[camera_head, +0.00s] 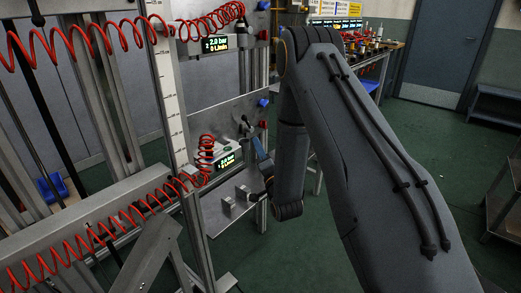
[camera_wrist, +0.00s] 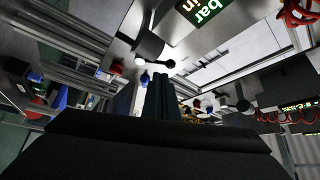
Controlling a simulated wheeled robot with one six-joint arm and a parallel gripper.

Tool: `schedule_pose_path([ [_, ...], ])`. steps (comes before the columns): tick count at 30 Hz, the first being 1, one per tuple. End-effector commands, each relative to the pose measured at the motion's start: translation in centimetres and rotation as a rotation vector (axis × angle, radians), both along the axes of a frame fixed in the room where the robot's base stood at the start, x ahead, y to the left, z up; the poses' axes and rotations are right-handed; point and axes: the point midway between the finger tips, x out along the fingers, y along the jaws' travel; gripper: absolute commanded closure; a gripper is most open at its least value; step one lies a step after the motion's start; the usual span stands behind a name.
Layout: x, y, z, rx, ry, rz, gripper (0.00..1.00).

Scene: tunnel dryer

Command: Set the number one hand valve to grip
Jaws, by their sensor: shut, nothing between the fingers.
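My gripper (camera_wrist: 161,84) shows in the wrist view with its dark fingers together and nothing between them. A dark hand valve with a lever (camera_wrist: 148,45) is just beyond the fingertips, beside a green-lettered display (camera_wrist: 203,12). I cannot tell whether the fingers touch the lever. A second similar valve (camera_wrist: 241,99) is farther right. In the head view, my gripper end (camera_head: 259,148) is close to the panel by the lower valve (camera_head: 244,126). The valve's number and its grip marking are not readable.
Red coiled hoses (camera_head: 75,40) hang across the metal frame at left. An upper display (camera_head: 215,43) and a lower display (camera_head: 226,161) are on the panel. A cluttered bench (camera_head: 372,45) stands behind.

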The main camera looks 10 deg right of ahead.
Motion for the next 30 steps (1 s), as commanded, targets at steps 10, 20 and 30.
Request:
schedule_pose_path([
  [10,6.3,0.6,2.0,-0.001,-0.002,0.0,1.0],
  [20,8.8,0.9,2.6,0.0,0.0,0.0,1.0],
  [30,8.9,0.7,2.6,0.0,0.001,-0.001,1.0],
])
